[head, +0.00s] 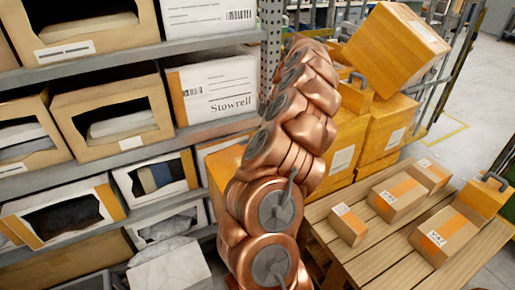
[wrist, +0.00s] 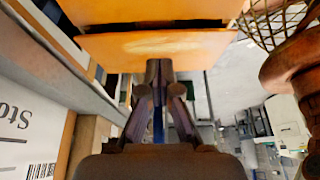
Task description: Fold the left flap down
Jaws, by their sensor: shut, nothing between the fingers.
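In the wrist view my gripper (wrist: 158,72) points up the picture, its dark fingers together and empty. An orange-tan cardboard panel (wrist: 155,45), which looks like a box flap, spans the view just beyond the fingertips. The fingertips overlap its lower edge; I cannot tell whether they touch it. A darker gap separates the panel from another cardboard surface (wrist: 150,10) above. In the head view my copper arm rises through the middle and hides the gripper. I cannot tell which box there carries the left flap. A tilted carton (head: 395,48) sits high at the right of the arm.
Shelves with open-fronted boxes (head: 110,115) and a white Stowrell box (head: 215,88) stand close at left. Stacked orange cartons (head: 385,125) are behind my arm. A wooden slatted table (head: 385,255) at right holds several small boxes. Open floor (head: 470,85) lies beyond.

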